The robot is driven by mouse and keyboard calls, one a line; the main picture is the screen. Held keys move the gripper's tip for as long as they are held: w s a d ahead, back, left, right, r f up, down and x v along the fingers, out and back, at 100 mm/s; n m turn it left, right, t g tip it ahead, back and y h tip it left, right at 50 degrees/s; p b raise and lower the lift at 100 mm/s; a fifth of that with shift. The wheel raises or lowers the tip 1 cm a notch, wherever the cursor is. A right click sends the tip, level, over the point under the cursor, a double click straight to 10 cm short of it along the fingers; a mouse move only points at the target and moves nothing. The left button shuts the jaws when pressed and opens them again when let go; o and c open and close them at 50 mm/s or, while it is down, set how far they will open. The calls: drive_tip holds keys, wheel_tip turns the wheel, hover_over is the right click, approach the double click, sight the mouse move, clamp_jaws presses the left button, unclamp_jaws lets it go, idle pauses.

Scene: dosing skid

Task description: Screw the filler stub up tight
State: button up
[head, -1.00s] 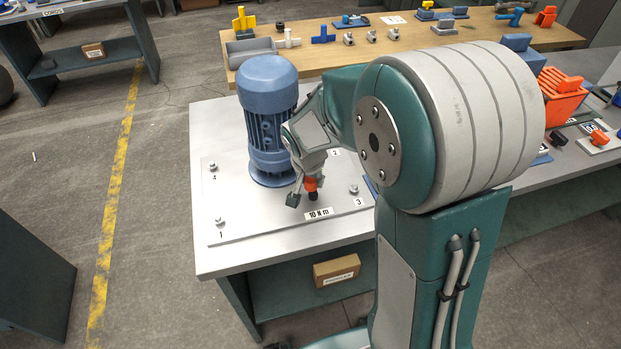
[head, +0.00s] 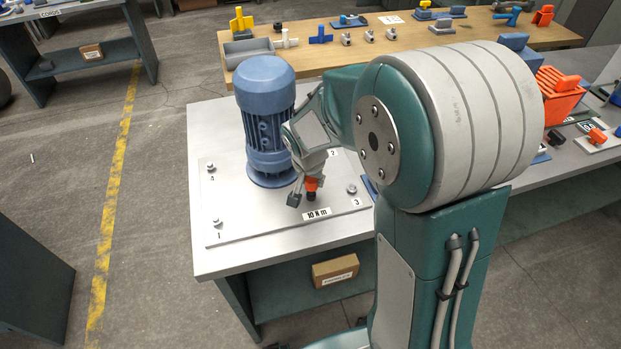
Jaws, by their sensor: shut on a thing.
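My gripper (head: 303,191) points down over the front of a metal plate (head: 235,222), just in front of a blue motor (head: 267,120). It is shut on a red-orange piece with a black lower end (head: 311,195). The black end is close to the plate; I cannot tell whether it touches anything there. One dark finger shows left of the piece; the other is hidden. A label reading 10 N m (head: 318,214) lies just in front. I cannot pick out a filler stub for certain; my arm hides the plate's right side.
Bolts stand at the plate's corners, at front left (head: 217,222), back left (head: 211,166) and right (head: 351,188). A wooden bench (head: 410,40) behind holds several fittings and a grey tray (head: 250,50). A cardboard box (head: 335,270) sits on the shelf below.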

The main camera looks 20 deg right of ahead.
drive_tip(key=shift+f, duration=1)
drive_tip(key=o, duration=1)
drive_tip(key=v, duration=1.2)
drive_tip(key=shift+w, duration=0.1)
